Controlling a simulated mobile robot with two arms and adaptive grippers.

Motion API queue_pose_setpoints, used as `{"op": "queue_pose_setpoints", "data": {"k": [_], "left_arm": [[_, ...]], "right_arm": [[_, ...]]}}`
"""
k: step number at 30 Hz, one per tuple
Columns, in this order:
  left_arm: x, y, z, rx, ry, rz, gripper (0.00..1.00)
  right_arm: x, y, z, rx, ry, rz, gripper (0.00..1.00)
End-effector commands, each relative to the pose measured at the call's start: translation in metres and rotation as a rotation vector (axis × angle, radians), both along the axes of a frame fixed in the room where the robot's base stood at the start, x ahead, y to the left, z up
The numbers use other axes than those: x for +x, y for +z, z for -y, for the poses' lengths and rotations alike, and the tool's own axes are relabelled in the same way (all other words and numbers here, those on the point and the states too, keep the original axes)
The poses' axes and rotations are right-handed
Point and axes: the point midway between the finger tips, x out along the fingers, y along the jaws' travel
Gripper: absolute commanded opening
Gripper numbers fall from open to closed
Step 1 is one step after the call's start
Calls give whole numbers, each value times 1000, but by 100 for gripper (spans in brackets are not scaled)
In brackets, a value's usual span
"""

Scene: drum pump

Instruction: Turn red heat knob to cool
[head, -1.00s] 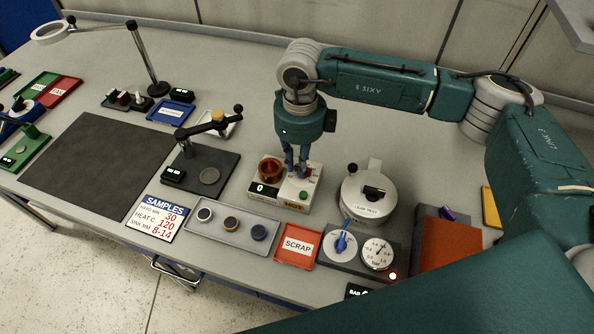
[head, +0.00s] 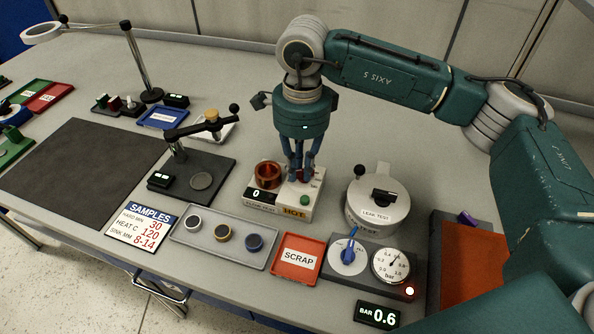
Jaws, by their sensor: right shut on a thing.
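The heat unit (head: 262,207) is a pale box with a copper-coloured round cup (head: 267,174) on its left, a display reading 0, an orange HOT label (head: 295,212) and a green button (head: 304,200). My right gripper (head: 302,177) points straight down over the back right of its top and is shut on the red heat knob (head: 319,172). The fingers hide most of the knob, so its pointer and setting cannot be read. My left gripper is not in view.
A round leak test pot (head: 378,212) stands close on the right. In front are a blue-knob dial (head: 347,256), a pressure gauge (head: 390,265), a red SCRAP tray (head: 297,258) and a grey sample tray (head: 184,236). A black lever press (head: 209,140) stands left.

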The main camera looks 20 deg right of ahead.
Motion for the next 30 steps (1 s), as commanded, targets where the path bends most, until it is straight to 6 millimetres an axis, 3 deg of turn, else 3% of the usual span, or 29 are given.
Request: {"op": "queue_pose_setpoints", "data": {"k": [1,16,17,19,30], "left_arm": [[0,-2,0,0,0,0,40],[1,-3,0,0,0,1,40],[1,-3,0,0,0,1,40],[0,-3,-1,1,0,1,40],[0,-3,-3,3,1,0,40]], "right_arm": [[-3,-6,11,-27,-1,-15,0],[-1,-3,11,-29,12,-10,0],[-1,-3,11,-29,12,-10,21],[-1,-3,11,-28,12,-11,35],[0,3,7,-18,17,-5,37]]}}
